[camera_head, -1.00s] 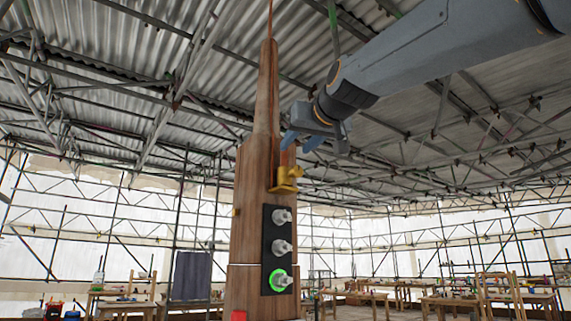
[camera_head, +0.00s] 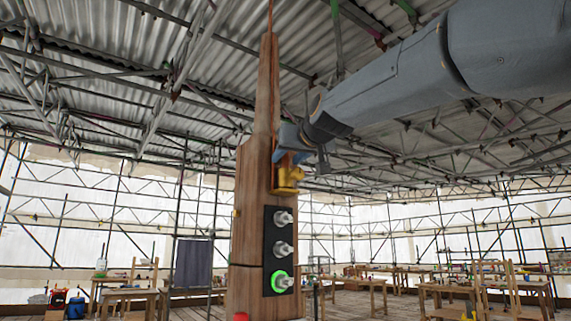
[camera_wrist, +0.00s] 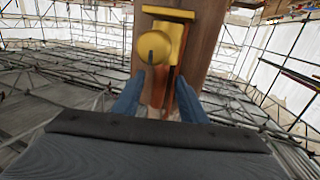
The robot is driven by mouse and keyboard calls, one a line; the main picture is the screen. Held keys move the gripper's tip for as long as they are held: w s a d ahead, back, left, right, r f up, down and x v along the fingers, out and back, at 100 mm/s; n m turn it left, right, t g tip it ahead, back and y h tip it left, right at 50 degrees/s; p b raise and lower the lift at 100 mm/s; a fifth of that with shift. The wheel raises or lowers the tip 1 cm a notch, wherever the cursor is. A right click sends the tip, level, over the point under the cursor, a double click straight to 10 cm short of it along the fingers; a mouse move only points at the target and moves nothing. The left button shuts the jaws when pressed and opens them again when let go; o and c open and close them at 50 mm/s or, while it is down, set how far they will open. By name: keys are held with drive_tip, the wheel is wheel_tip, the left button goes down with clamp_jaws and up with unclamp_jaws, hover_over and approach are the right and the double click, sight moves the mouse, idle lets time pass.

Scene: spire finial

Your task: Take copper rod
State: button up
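The copper rod (camera_wrist: 172,84) is a thin orange-brown bar beside the yellow holder (camera_wrist: 166,40) in the wrist view. In the head view the holder (camera_head: 288,178) is fixed on the upper front of the wooden spire (camera_head: 250,200). The rod shows there only as a small orange strip just above it. My gripper (camera_head: 284,142) is at the spire, just above the holder. In the wrist view its two blue fingers (camera_wrist: 160,78) stand apart, one on each side of the rod. A gap shows at the left finger; contact on the right is unclear.
A black panel (camera_head: 268,267) with several grey knobs, the lowest ringed green, sits on the spire below the holder. Workbenches (camera_head: 446,290) and scaffolding stand far behind. The air right of the spire, below my arm, is clear.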

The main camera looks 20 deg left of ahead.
clamp_jaws()
drive_tip(key=shift+r, duration=0.1)
wheel_tip(320, 180, up, 18)
drive_tip(key=p, duration=0.6)
idle(0.4)
